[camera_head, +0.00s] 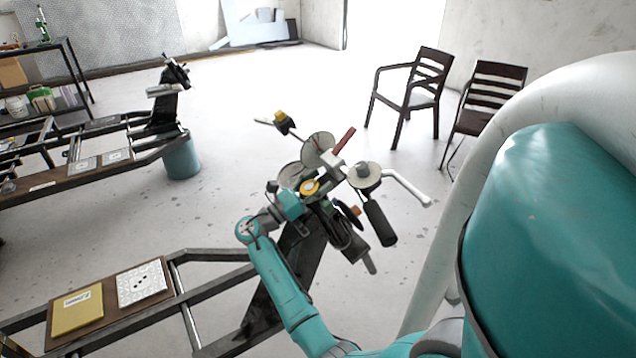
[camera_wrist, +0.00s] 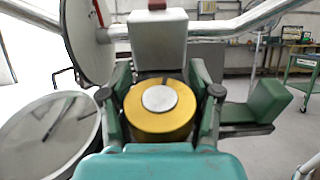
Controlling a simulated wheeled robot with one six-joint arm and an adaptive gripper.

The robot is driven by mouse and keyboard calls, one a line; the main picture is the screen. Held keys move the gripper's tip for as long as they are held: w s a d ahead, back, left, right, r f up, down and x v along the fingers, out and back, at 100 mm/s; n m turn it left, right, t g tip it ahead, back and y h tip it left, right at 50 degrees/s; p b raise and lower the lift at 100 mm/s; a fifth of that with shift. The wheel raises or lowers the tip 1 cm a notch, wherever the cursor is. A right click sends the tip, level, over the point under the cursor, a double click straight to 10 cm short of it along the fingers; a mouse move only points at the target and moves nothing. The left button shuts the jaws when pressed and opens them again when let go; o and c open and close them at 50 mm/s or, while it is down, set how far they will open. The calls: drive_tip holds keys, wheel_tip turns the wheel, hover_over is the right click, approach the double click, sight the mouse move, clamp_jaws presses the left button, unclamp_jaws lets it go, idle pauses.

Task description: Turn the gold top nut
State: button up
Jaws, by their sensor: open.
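The gold top nut (camera_wrist: 160,108) is a round yellow-gold cylinder with a silver disc in its centre. In the wrist view it sits mid-picture, below a grey block. In the head view the nut (camera_head: 310,187) shows as a small gold ring amid the handlebar assembly. My gripper (camera_wrist: 160,92) is open, with one dark green finger on each side of the nut. I cannot tell whether the fingers touch it. In the head view my gripper (camera_head: 302,196) is at the nut, partly hidden by the assembly and my wrist.
A silver handlebar (camera_head: 408,188) and black grip (camera_head: 380,222) project to the right. A metal frame (camera_head: 190,300) lies below. Two chairs (camera_head: 412,90) stand behind on open floor.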

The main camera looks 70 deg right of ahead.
drive_tip(key=c, duration=0.9)
drive_tip(key=shift+a+m+g+y, duration=0.15)
drive_tip(key=shift+m+g+y, duration=0.95)
drive_tip(key=shift+g+y, duration=0.1)
drive_tip(key=shift+o, duration=0.2)
drive_tip(key=shift+s+a+f+m+g+y, duration=0.15)
drive_tip(key=shift+m+g+y, duration=0.5)
drive_tip(key=shift+m+y, duration=0.5)
drive_tip(key=shift+s+a+r+m+g+y, duration=0.15)
drive_tip(key=shift+m+g+y, duration=0.6)
drive_tip(key=shift+y, duration=0.55)
drive_tip(key=shift+a+f+m+g+y, duration=0.15)
drive_tip(key=shift+m+g+y, duration=0.35)
drive_tip(key=shift+m+y, duration=0.7)
drive_tip(key=shift+y, duration=0.25)
drive_tip(key=o, duration=0.9)
drive_tip(key=shift+c, duration=0.2)
drive_tip(key=shift+h, duration=0.4)
